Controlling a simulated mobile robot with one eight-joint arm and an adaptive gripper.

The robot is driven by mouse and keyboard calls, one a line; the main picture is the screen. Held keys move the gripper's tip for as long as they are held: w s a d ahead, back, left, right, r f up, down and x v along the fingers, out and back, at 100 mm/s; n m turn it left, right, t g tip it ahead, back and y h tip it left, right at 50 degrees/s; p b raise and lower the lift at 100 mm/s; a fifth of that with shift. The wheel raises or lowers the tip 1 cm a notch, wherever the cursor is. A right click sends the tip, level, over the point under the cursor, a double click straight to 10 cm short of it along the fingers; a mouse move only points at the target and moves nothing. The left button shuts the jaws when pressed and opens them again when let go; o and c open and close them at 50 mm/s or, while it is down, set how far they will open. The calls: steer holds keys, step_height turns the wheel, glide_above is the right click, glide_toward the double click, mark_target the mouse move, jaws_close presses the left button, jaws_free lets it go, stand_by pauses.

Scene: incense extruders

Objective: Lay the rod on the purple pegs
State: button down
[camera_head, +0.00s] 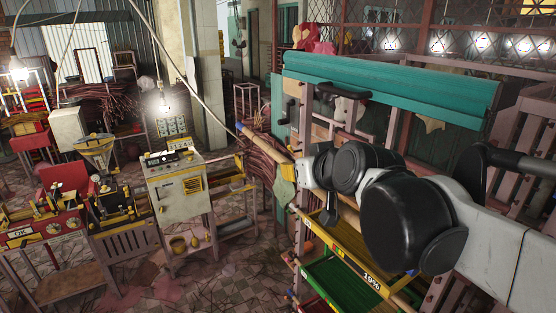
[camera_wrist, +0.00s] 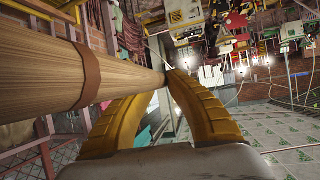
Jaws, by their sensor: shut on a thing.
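The rod (camera_wrist: 105,78) is a thick, tan, finely grained pole with a brown band, running in from the left of the wrist view. My gripper (camera_wrist: 168,82) has two curved yellow fingers, shut on the rod near its far visible part. In the head view the rod (camera_head: 268,142) reaches up and left from my gripper (camera_head: 291,168), with a blue band close to its end. It is tilted and held in the air beside a rack. Small coloured pegs show on the rack's left post, but I cannot make out which are purple.
The rack holds a yellow tray (camera_head: 350,256) marked 19% and a green tray (camera_head: 335,285) below. A teal roll (camera_head: 390,84) spans its top. A beige cabinet (camera_head: 178,196) and a red machine (camera_head: 40,232) stand at left.

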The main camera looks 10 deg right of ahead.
steer(key=s+a+p, duration=0.1)
steer(key=s+a, duration=0.2)
steer(key=a, duration=0.5)
steer(key=shift+a, duration=0.25)
